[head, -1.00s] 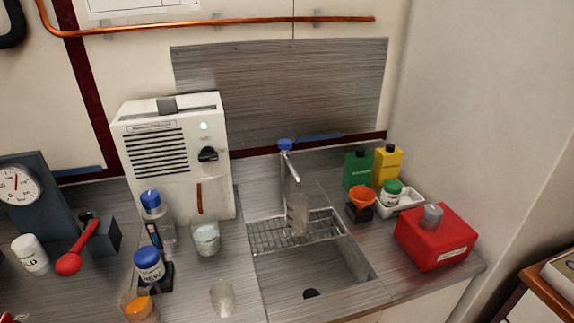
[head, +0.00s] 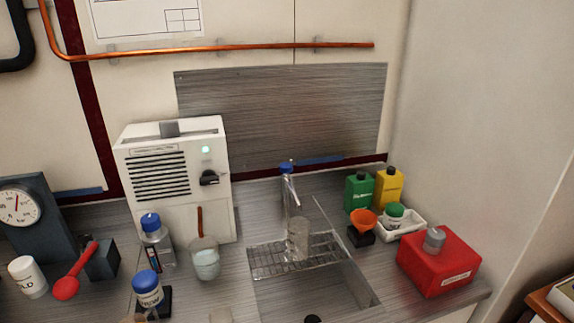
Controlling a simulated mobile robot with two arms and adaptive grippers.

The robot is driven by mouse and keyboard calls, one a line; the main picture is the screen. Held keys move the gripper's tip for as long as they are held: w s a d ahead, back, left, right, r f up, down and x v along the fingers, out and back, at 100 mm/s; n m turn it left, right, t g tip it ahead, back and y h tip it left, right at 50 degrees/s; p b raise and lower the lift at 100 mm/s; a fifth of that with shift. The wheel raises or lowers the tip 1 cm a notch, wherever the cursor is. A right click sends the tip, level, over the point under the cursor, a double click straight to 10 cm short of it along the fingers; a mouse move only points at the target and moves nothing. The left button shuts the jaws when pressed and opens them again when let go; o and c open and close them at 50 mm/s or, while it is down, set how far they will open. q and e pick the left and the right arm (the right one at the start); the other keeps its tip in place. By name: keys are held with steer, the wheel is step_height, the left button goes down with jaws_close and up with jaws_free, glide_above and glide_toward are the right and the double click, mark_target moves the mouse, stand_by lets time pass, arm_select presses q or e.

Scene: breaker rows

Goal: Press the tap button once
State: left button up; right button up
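The tap (head: 291,190) stands behind the sink, a thin metal spout with a blue button (head: 286,167) on its top. A clear glass or cylinder (head: 298,238) stands on the wire rack (head: 270,258) below the spout. Neither of my grippers shows in the head view, and nothing touches the tap.
A white machine (head: 172,185) with a green light stands left of the tap, with a beaker (head: 205,260) in front. Green (head: 358,190) and yellow bottles (head: 389,186), an orange funnel (head: 363,219) and a red box (head: 438,264) stand to the right. The sink (head: 350,290) is open in front.

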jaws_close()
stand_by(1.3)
